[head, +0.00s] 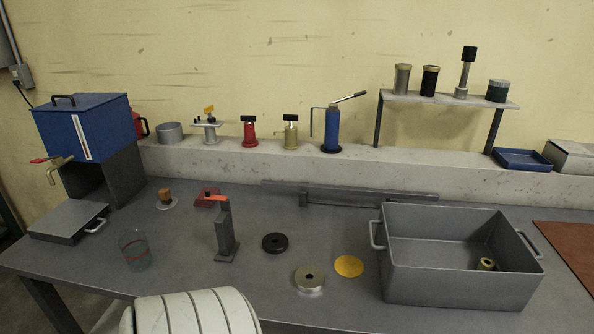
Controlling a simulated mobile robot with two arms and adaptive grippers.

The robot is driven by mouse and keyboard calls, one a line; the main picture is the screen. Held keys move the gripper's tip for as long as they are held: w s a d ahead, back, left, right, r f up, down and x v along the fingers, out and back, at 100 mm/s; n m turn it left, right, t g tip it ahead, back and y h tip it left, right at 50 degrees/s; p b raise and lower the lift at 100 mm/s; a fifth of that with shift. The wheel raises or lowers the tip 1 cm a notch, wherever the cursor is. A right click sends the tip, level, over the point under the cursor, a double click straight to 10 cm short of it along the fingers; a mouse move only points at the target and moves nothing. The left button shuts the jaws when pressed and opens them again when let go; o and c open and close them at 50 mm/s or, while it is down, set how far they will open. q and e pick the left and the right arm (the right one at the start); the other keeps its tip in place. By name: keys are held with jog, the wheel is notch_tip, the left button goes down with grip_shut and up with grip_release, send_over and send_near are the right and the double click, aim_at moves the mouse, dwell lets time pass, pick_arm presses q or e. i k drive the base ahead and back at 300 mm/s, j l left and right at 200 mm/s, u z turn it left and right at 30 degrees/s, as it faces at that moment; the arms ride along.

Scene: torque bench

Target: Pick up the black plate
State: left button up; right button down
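The black plate (275,243) is a small round disc with a hole or hub at its centre. It lies flat on the grey bench top (190,265), near the middle of the head view. Nothing covers it. Neither of my grippers shows in this view.
A grey upright stand with an orange top (226,235) is left of the plate. A grey bin (440,285) holding a brass ring (486,264) stands further right. A glass (135,250) stands left.

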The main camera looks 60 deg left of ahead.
aim_at(269, 246)
jog(key=u, duration=2)
